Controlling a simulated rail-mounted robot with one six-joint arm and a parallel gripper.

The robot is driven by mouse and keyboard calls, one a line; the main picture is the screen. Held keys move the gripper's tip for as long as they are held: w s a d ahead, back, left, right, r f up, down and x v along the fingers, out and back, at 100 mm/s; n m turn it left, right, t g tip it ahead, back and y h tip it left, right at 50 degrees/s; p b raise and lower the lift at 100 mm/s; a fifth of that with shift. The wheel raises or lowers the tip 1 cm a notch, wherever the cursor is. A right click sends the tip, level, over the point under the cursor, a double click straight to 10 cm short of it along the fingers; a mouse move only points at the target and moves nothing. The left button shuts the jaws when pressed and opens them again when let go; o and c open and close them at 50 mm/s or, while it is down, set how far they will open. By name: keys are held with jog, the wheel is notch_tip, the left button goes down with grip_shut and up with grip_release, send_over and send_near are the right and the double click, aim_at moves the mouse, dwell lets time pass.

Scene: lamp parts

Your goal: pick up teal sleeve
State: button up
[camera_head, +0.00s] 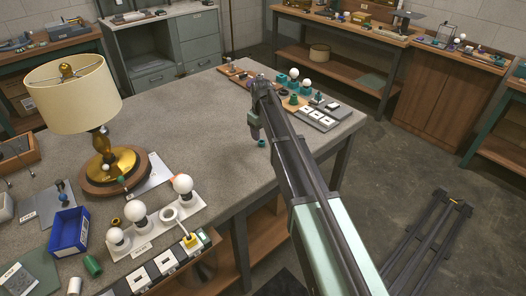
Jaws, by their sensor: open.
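A small teal sleeve (262,143) stands on the grey table top, near the table's right side. My gripper (256,134) hangs just above and slightly left of it in the picture, pointing down. The jaws are open, and I see nothing between them. The view is too small to tell the exact gap between fingertips and sleeve. My arm reaches in from the lower right and covers part of the table edge.
Behind my gripper stand trays with teal parts (293,99), white bulbs (304,83) and several white switches (322,119). A brass lamp (98,140), a blue bin (70,231) and a bulb rack (160,218) fill the left. The table's middle (200,130) is clear.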

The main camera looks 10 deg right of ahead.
aim_at(262, 146)
jog(key=f+b, duration=0.5)
jog(key=shift+w+d+f, duration=0.15)
jog(key=shift+w+f, duration=0.05)
jog(key=shift+f, duration=0.05)
jog(key=shift+r, duration=0.25)
jog(key=c, duration=1)
jog(key=shift+r, duration=0.15)
